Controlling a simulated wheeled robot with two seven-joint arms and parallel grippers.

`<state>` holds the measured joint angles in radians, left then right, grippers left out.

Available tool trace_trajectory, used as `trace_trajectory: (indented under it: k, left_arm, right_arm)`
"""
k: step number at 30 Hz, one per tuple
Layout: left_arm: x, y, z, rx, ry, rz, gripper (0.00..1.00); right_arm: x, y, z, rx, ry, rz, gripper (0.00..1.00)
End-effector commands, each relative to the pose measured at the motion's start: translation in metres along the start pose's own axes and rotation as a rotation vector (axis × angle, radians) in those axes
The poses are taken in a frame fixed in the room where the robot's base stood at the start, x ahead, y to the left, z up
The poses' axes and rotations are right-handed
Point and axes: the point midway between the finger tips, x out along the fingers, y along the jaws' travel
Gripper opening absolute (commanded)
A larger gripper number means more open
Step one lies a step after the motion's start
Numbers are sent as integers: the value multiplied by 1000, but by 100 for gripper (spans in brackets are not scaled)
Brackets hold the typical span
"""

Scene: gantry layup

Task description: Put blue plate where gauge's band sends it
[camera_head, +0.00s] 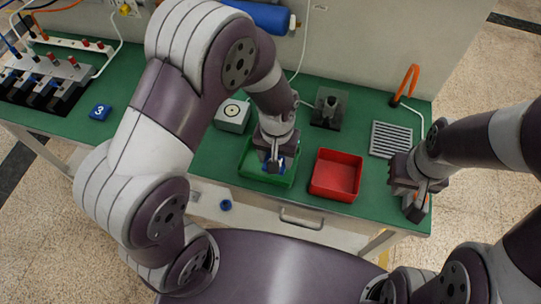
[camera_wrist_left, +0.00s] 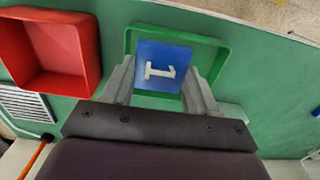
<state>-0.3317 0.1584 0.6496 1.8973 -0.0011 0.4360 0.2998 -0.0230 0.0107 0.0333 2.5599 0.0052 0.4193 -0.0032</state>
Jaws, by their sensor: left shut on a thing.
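The blue plate (camera_wrist_left: 165,55) bears a white 1 in the left wrist view. My left gripper (camera_head: 274,168) is shut on it and holds it over the green tray (camera_head: 252,173). In the head view the plate is mostly hidden by the gripper. Whether it touches the tray floor I cannot tell. The gauge is probably the pale box with a round dial (camera_head: 233,113), behind the green tray; its band is too small to read. The red tray (camera_head: 335,176) looks empty, right of the green one. My right gripper (camera_head: 416,210) is by the table's front right edge; its jaw opening is unclear.
Another blue plate marked 3 (camera_head: 100,112) lies at the left, near a black rack (camera_head: 45,85) with cables. A dark stand (camera_head: 328,107) and a slotted grey plate (camera_head: 391,140) are at the back and right.

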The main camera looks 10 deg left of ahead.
Motion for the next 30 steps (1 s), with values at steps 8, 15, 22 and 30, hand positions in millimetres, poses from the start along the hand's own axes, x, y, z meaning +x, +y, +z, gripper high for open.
trace_trajectory:
  k: [8,15,22,30]
  left_arm:
    - [28,-23,-32,1,-2,0,24]
    - [63,-23,-32,2,-1,0,24]
    - [64,-23,-32,1,0,0,24]
    - [67,-23,-32,1,1,0,84]
  right_arm:
    - [-7,0,-1,0,0,0,0]
    - [-12,0,-1,0,0,0,0]
    - [-11,0,-1,0,0,0,0]
    - [-10,0,-1,0,0,0,0]
